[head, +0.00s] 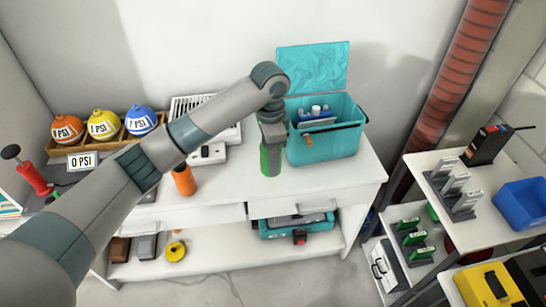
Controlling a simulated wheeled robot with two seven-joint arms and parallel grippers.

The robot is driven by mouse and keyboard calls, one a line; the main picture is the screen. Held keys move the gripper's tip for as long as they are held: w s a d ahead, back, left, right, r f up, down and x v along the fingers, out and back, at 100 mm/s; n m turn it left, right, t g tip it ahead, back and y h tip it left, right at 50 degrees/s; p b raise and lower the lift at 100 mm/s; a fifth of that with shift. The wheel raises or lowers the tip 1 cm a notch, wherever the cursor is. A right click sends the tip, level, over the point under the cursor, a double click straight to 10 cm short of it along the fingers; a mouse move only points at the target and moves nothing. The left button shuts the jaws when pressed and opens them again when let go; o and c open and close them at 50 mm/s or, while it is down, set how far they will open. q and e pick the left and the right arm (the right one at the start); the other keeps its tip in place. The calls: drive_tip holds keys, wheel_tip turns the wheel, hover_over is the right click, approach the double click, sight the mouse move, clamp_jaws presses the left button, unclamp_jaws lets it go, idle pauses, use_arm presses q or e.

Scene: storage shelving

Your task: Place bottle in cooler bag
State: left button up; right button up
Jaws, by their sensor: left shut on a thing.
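A teal cooler bag (325,145) stands at the right end of the white tabletop with its lid raised against the wall. Items with white and blue parts show inside it, and an orange tab is on its front. My left gripper (271,146) points down just left of the bag. It is shut on a green bottle (271,160), held upright at or just above the tabletop; I cannot tell whether its base touches. An orange bottle (184,180) stands on the table further left. My right gripper is not in view.
The white table (225,188) is bare around the green bottle. A wooden tray (120,138) with orange, yellow and blue gauge balls sits at the left. A white device (206,153) lies behind. Shelves with a blue bin (524,204) stand at right.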

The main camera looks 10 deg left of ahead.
use_arm(q)
drive_tip(key=shift+s+a+r+n, duration=0.2)
drive_tip(key=shift+a+r+n, duration=0.1)
drive_tip(key=shift+a, duration=0.05)
drive_tip(key=s+a+r+n, duration=0.3)
drive_tip(key=s+a+n, duration=0.3)
drive_tip(key=s, duration=0.3)
drive_tip(key=s+a+r+n, duration=0.3)
drive_tip(key=s+a+n, duration=0.2)
drive_tip(key=s+n, duration=0.2)
drive_tip(key=shift+s+a, duration=0.35)
drive_tip(key=shift+s, duration=0.65)
